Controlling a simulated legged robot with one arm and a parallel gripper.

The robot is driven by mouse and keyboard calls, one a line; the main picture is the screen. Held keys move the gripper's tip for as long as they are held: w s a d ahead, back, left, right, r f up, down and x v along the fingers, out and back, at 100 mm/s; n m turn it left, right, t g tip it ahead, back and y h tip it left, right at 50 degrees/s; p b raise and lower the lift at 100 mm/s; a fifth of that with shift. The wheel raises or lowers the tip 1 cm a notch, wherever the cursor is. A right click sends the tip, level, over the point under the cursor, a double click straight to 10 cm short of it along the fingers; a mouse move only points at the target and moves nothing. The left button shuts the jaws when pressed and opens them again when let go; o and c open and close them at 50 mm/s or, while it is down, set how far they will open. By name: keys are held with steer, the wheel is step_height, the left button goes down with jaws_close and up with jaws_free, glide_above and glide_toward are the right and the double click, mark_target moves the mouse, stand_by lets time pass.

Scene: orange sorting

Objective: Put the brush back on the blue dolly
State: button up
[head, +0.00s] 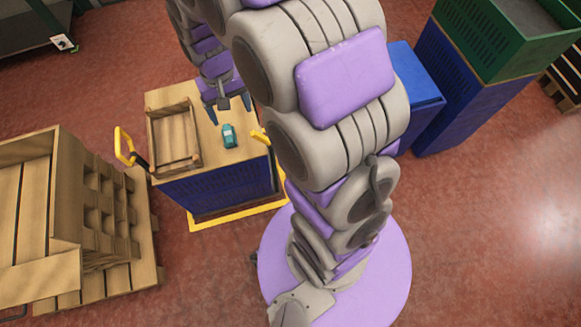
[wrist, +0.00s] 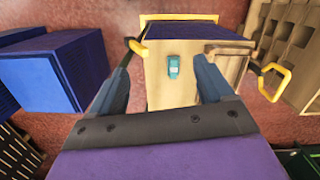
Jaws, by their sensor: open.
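A small teal object (head: 229,136), which looks like the brush, lies on the wooden top of a blue-sided dolly (head: 218,188) with yellow handles and a yellow base frame. It also shows in the wrist view (wrist: 174,66), in line with the gap between my fingers. My gripper (head: 228,105) is over the far part of the dolly top, and in the wrist view (wrist: 161,66) its fingers are spread wide with nothing between them. My gripper appears above the brush and apart from it. Part of the dolly's right side is hidden by my arm.
An open wooden box (head: 174,142) sits on the dolly top, left of the brush. Yellow handles (head: 124,146) stick up at the dolly's sides. A wooden rack (head: 95,215) stands left. Blue crates (head: 455,95) and a green crate (head: 505,40) stand right. Red floor (head: 480,220) is open at front right.

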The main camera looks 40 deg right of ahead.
steer(key=s+r, duration=0.4)
steer(key=s, duration=0.8)
steer(key=s+r+n, duration=0.1)
steer(key=s+r, duration=0.4)
steer(key=s, duration=0.8)
steer(key=shift+s+n+g, duration=0.2)
steer(key=shift+n+g, duration=0.1)
steer(key=shift+g, duration=0.1)
